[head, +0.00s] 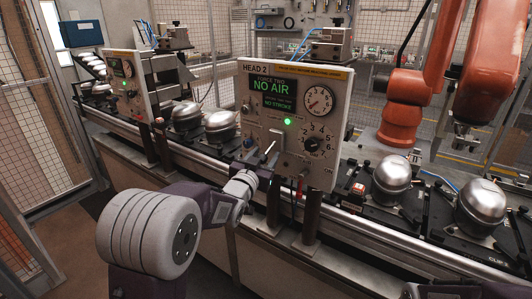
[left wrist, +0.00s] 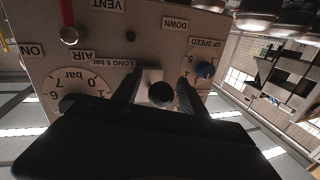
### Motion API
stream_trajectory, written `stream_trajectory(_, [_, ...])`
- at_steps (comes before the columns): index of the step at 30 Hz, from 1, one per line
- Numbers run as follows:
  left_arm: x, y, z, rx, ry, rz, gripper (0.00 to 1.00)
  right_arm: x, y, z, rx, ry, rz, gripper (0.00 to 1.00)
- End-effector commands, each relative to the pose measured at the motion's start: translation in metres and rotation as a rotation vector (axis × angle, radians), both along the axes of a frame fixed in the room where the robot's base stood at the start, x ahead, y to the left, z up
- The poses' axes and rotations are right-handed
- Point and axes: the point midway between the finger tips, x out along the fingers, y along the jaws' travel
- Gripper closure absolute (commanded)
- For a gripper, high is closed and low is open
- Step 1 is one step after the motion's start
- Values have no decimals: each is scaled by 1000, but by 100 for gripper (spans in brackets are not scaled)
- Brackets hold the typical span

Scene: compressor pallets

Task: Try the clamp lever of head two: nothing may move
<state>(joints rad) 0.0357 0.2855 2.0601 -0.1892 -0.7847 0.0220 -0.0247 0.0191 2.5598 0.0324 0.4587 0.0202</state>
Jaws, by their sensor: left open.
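The Head 2 panel (head: 293,115) stands upright at the middle of the head view. Its screen (head: 273,90) reads "FORCE TWO", "NO AIR" and "NO STROKE", and a green lamp (head: 288,122) is lit. A lever (head: 270,148) sticks out low on its face. My left gripper (head: 262,172) is open in front of the panel's lower part. In the left wrist view, the left gripper (left wrist: 158,82) has its fingers on either side of a dark round knob (left wrist: 160,95), with no clear contact. The knob's shaft is hidden. My right gripper is out of view.
A red-handled valve (head: 299,187) hangs below the panel and also shows in the left wrist view (left wrist: 67,20). A blue knob (left wrist: 204,70) is close to one finger. Metal domes (head: 391,174) sit along the rail. An orange robot arm (head: 402,110) stands behind.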

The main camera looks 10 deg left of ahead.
Motion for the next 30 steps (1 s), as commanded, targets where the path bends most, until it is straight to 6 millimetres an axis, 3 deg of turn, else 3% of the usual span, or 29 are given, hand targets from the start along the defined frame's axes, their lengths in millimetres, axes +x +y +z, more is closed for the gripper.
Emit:
stream_trajectory(4, [12,-1,0,0,1,0,50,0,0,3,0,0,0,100])
stream_trajectory(11, [13,-1,-1,0,1,0,50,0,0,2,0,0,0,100])
stream_trajectory(17, [13,-1,-1,0,1,0,100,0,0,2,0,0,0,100])
stream_trajectory(30, [13,-1,-1,0,1,0,100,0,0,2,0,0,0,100])
